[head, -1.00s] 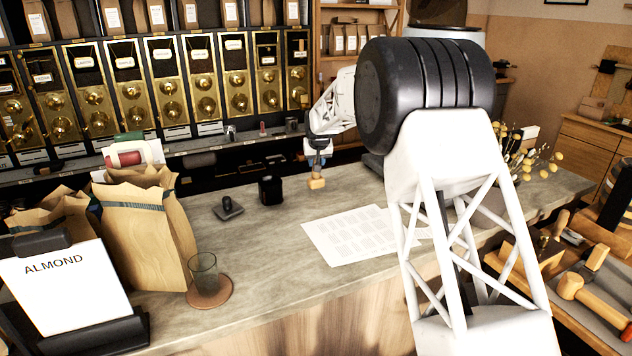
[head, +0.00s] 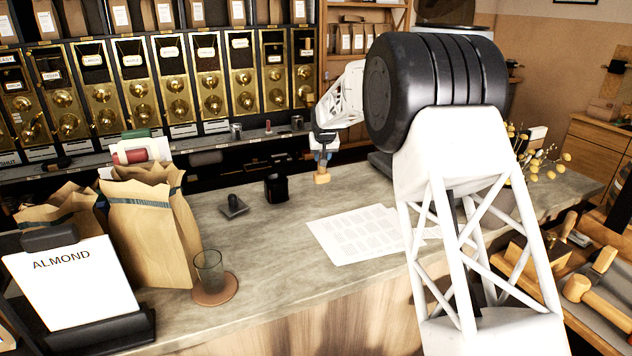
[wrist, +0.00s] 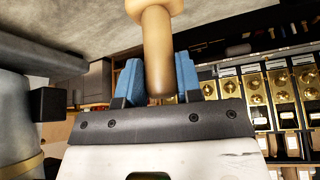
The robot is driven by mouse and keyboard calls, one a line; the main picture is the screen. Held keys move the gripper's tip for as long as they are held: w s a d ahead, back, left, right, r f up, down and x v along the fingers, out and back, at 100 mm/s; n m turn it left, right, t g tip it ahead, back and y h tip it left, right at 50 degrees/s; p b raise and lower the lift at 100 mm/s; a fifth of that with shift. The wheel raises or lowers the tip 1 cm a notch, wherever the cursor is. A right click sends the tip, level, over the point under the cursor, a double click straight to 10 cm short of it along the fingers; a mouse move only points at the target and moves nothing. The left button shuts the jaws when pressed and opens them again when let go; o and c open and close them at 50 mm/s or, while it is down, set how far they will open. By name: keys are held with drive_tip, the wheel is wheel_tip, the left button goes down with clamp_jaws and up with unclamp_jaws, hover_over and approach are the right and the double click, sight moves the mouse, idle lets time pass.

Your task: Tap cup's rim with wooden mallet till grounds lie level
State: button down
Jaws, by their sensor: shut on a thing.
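My gripper (head: 322,158) hangs above the counter near its back edge, with its blue fingers shut on a wooden mallet (head: 321,178). In the wrist view the mallet's brown handle (wrist: 157,50) sits between the blue fingers (wrist: 160,75), and its paler head is cut off at the top. A small black cup (head: 276,188) stands upright on the counter, left of the mallet, with a gap between them in the head view. The grounds inside the cup cannot be made out.
A dark tamper (head: 233,205) lies left of the cup. Printed sheets (head: 358,235) lie in front of the mallet. A glass (head: 208,265) on a coaster, paper bags (head: 150,230) and an ALMOND sign (head: 70,285) fill the left. Gold-fronted bins (head: 140,95) line the back.

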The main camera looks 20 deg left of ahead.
idle(0.5)
drive_tip(key=s+a+r+n, duration=0.1)
drive_tip(key=s+a+r, duration=0.4)
drive_tip(key=r, duration=0.3)
drive_tip(key=s+a+r+n+y, duration=0.1)
drive_tip(key=s+a+r+n, duration=0.1)
drive_tip(key=s+a+r, duration=0.3)
drive_tip(key=s+r, duration=0.3)
drive_tip(key=r, duration=0.1)
drive_tip(key=shift+a+g, duration=0.3)
drive_tip(key=shift+g, duration=0.1)
drive_tip(key=shift+s, duration=0.1)
drive_tip(key=shift+f, duration=2.25)
drive_tip(key=shift+f, duration=0.2)
wheel_tip(320, 180, down, 8)
drive_tip(key=f, duration=0.1)
wheel_tip(320, 180, up, 9)
drive_tip(key=shift+f, duration=0.3)
